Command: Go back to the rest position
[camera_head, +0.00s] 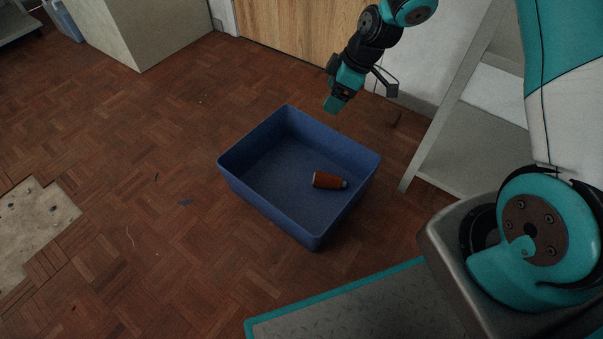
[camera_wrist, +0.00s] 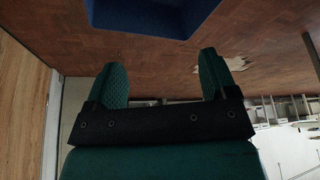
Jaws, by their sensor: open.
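My gripper (camera_head: 337,104) hangs in the air above the far right side of the blue bin, in the head view. In the wrist view the two teal fingers of my gripper (camera_wrist: 163,80) stand wide apart with nothing between them. The blue bin (camera_head: 255,199) stands on the floor; part of it shows at the top of the wrist view (camera_wrist: 150,18). A brown bottle-like object (camera_head: 327,180) with a grey end lies on its side in the bin, apart from my gripper.
A grey shelf unit (camera_head: 470,140) stands to the right of the bin. A wooden door (camera_head: 290,30) and a pale wall are behind. A pale cabinet (camera_head: 135,25) stands at the upper left. The parquet floor (camera_head: 120,140) left of the bin is mostly clear, with a bare patch (camera_head: 30,225).

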